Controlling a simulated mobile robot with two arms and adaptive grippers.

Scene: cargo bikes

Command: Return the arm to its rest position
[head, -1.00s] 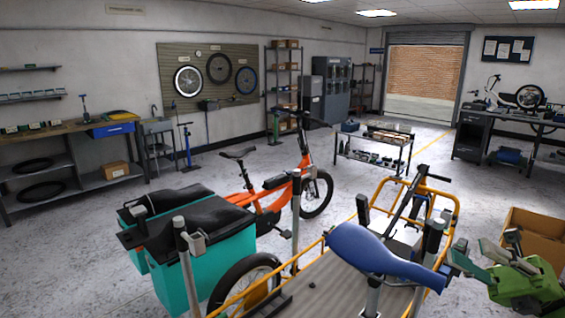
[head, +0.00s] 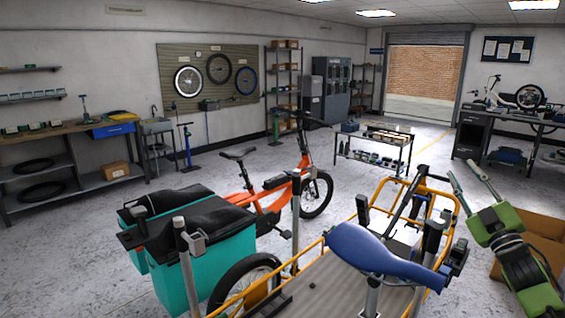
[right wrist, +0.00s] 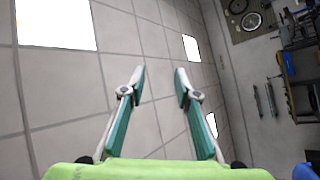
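My right arm, green, comes in at the lower right of the head view. Its right gripper (head: 463,172) points up and to the left, with its two fingers apart and nothing between them. In the right wrist view the gripper (right wrist: 160,75) shows two teal-padded fingers with a clear gap. The tiled ceiling and lights show behind them, so the gripper faces upward. My left arm and gripper are not in view.
A blue saddle (head: 380,257) and yellow-framed cargo bike (head: 318,250) stand close in front. An orange bike (head: 270,195) with teal boxes (head: 215,262) stands left. A cardboard box (head: 545,230) is behind my right arm. A low table (head: 372,150) stands farther back.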

